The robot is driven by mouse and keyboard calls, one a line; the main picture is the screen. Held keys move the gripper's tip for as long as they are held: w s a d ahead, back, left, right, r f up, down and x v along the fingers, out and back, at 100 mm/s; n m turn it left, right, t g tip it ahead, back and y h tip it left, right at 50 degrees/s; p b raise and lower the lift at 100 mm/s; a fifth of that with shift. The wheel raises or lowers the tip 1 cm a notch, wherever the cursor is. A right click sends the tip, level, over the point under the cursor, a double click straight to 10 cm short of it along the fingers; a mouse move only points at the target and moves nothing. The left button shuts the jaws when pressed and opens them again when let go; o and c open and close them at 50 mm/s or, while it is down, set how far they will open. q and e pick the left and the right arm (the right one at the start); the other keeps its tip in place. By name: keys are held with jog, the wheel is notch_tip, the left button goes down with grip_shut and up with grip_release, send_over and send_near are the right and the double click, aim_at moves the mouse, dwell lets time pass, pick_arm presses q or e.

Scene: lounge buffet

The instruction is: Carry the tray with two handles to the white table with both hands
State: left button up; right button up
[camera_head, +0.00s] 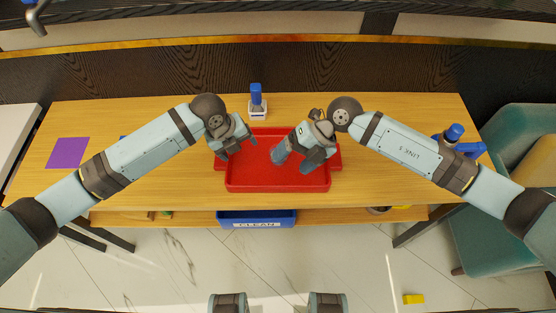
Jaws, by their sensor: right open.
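The red tray (250,185) lies flat on the wooden table, near its middle, with a handle tab at its left and right ends. My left gripper (232,150) is at the tray's left end, over or beside that handle; whether it touches, and how its jaws stand, is not clear. My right gripper (294,165) is open, with its fingers over the right part of the tray's inside, left of the right handle (336,160). A white surface (14,135) at the left edge may be the white table; only part of it shows.
The wooden table (400,190) also bears a purple square (69,153) and a blue-topped white holder (258,108) behind the tray. A blue bin marked CLEAN (257,217) is on the shelf below. Teal chairs (500,235) stand at right. A yellow block (413,298) lies on the floor.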

pick_arm(q)
jog(key=w+a+r+m+g+y, duration=0.1)
jog(key=w+a+r+m+y, duration=0.2)
jog(key=a, duration=0.3)
jog(key=shift+w+r+m, duration=0.15)
jog(key=shift+r+m, duration=0.3)
jog(key=shift+m, duration=0.45)
pick_arm(e)
jog(key=w+d+t+h, duration=0.2)
jog(key=w+d+h, duration=0.5)
jog(key=d, duration=0.5)
jog(key=shift+w+d+m+t+h, duration=0.3)
jog(key=shift+w+d+t+h, duration=0.1)
jog(key=shift+w, duration=0.65)
pick_arm(q)
jog(key=shift+f, duration=0.1)
notch_tip(320, 180, down, 14)
jog(key=shift+r, duration=0.15)
pick_arm(e)
notch_tip(320, 180, down, 14)
jog(key=shift+r, duration=0.1)
pick_arm(q)
jog(key=c, duration=1.2)
pick_arm(e)
jog(key=c, duration=1.2)
